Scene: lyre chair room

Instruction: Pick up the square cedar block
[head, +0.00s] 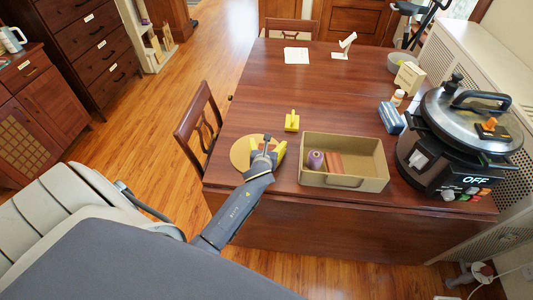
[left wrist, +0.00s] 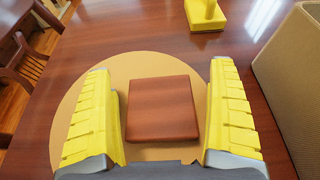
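The square cedar block (left wrist: 162,107) is a flat reddish-brown block. In the left wrist view it lies on a round tan mat (left wrist: 137,68) on the table. My left gripper (left wrist: 163,108) is open, with one yellow finger on each side of the block and a visible gap at both sides. In the head view my left gripper (head: 264,150) is over the round mat (head: 240,152), and its fingers hide the block. My right gripper does not show in either view.
A tan bin (head: 343,183) right of the mat holds a purple roll (head: 315,159) and reddish blocks (head: 334,163). A yellow-handled tool (head: 292,121) stands behind. A large cooker (head: 455,142) fills the table's right end. The table's middle (head: 300,85) is clear.

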